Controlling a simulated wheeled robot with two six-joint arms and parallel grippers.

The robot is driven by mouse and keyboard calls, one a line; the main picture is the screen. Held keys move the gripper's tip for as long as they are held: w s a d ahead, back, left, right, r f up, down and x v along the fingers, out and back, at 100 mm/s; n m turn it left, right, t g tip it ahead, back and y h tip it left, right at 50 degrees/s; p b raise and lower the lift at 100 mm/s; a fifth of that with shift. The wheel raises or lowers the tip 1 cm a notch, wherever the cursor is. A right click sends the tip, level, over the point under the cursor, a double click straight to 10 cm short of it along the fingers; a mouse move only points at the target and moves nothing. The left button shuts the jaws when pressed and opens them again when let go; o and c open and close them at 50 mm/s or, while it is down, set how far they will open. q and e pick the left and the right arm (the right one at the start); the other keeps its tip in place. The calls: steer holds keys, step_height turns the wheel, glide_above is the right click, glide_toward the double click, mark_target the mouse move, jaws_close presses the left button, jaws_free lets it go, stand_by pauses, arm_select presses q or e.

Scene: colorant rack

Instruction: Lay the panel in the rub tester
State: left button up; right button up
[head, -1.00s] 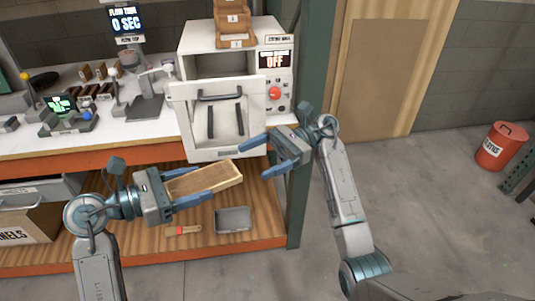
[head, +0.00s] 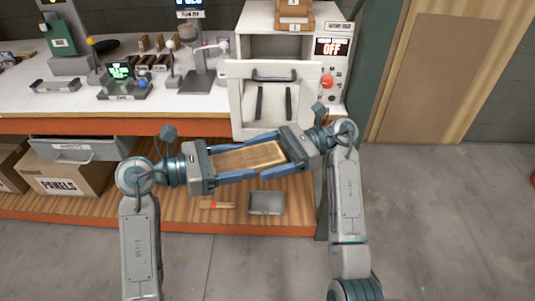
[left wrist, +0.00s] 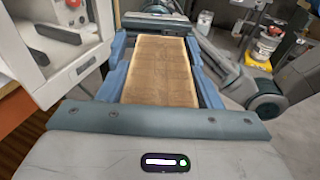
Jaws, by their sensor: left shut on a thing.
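The panel (head: 248,157) is a flat brown wooden board with a pale edge. It also shows in the left wrist view (left wrist: 160,70). My left gripper (head: 242,160) is shut on it, one blue finger along each long side. My right gripper (head: 268,155) is at the panel's right end, its fingers spread to either side of it; contact is unclear. No label marks the rub tester. A small device with a green display (head: 121,70) and a blue knob stands on the bench, but I cannot tell whether it is the tester.
A white oven-like cabinet (head: 332,85) with its door lowered stands behind the grippers. A grey tray (head: 266,203) and a red-handled tool (head: 217,205) lie on the lower shelf. A box marked PANELS (head: 68,175) is at left. Several instruments crowd the white bench (head: 45,112).

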steer(key=c, duration=0.9)
arm_select(q)
steer(key=o, duration=1.1)
arm_select(e)
steer(key=shift+c, duration=0.3)
arm_select(q)
steer(key=shift+o, duration=0.2)
